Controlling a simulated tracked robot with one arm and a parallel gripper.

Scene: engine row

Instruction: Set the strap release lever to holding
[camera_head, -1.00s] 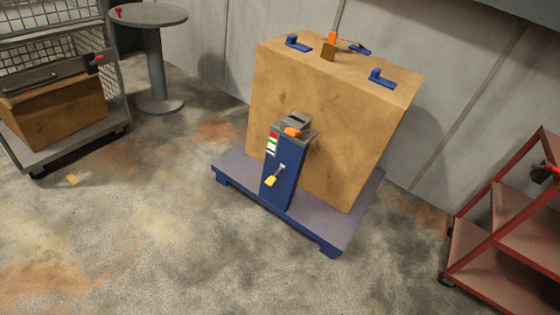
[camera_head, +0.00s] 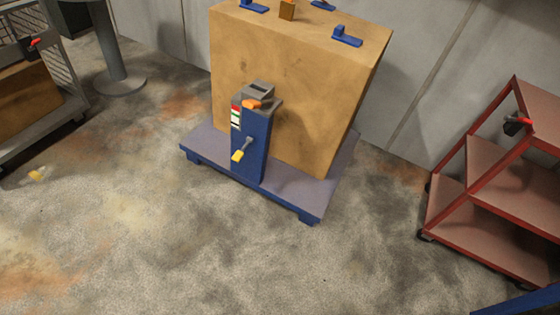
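A blue post (camera_head: 254,150) stands on the front of a blue-grey pallet (camera_head: 285,192), before a large wooden crate (camera_head: 285,75). A small lever with a grey shaft and yellow tip (camera_head: 238,156) sticks out of the post's front face and slants down to the left. A label strip with red, white and green fields (camera_head: 235,117) is on the post above the lever; any lettering is too small to read. A grey head with an orange piece (camera_head: 252,104) tops the post. My gripper is not in view.
A red shelf cart (camera_head: 480,175) with a black and red item (camera_head: 517,125) stands at right. A grey cart (camera_head: 60,118) and a round pedestal (camera_head: 113,60) are at left. Open floor (camera_head: 220,250) lies before the pallet. A blue edge (camera_head: 520,300) shows at bottom right.

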